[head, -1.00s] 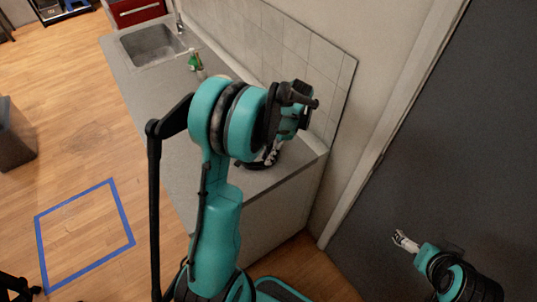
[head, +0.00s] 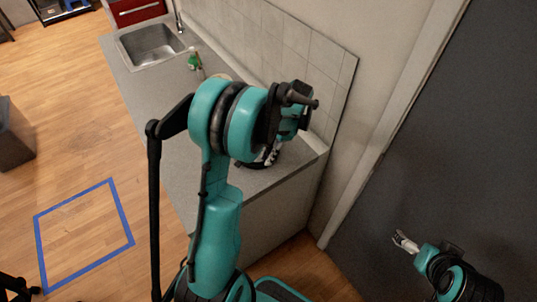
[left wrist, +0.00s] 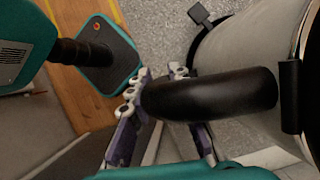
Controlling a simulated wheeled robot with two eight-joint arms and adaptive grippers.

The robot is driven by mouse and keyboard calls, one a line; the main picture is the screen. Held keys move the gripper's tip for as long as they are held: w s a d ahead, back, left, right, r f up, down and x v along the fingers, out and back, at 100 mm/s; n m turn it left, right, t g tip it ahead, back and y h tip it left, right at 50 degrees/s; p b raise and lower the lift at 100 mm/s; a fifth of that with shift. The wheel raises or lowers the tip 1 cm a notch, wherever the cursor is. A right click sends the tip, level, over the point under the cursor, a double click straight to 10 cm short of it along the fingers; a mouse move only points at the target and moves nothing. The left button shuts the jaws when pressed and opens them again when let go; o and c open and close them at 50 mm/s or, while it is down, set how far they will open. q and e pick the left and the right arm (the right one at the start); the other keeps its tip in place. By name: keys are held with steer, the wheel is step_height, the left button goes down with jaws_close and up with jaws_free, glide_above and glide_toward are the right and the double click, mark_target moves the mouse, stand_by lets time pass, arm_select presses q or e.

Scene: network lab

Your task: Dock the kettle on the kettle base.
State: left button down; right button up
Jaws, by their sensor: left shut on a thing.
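The kettle shows in the left wrist view, with a pale metal body (left wrist: 245,52), a dark lid edge at the right and a thick black handle (left wrist: 215,94). My left gripper (left wrist: 161,72) is shut on the handle, one finger on each side. In the head view, my left gripper (head: 272,154) is low over the near end of the counter, largely hidden by my arm. A dark round part (head: 252,165) shows under it; I cannot tell whether it is the kettle's bottom or the kettle base. My right gripper (head: 405,242) is at the lower right, away from the counter, its jaw opening unclear.
The grey counter (head: 168,135) runs back to a sink (head: 150,46). A green bottle (head: 193,62) stands near the tiled wall (head: 290,48). The counter's near end is close to the gripper. A dark door panel (head: 450,130) is at the right.

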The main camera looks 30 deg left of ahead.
arm_select(q)
steer(key=shift+f, duration=0.1)
steer(key=c, duration=1.7)
jaws_free()
steer(key=p+v, duration=0.6)
steer(key=v, duration=0.5)
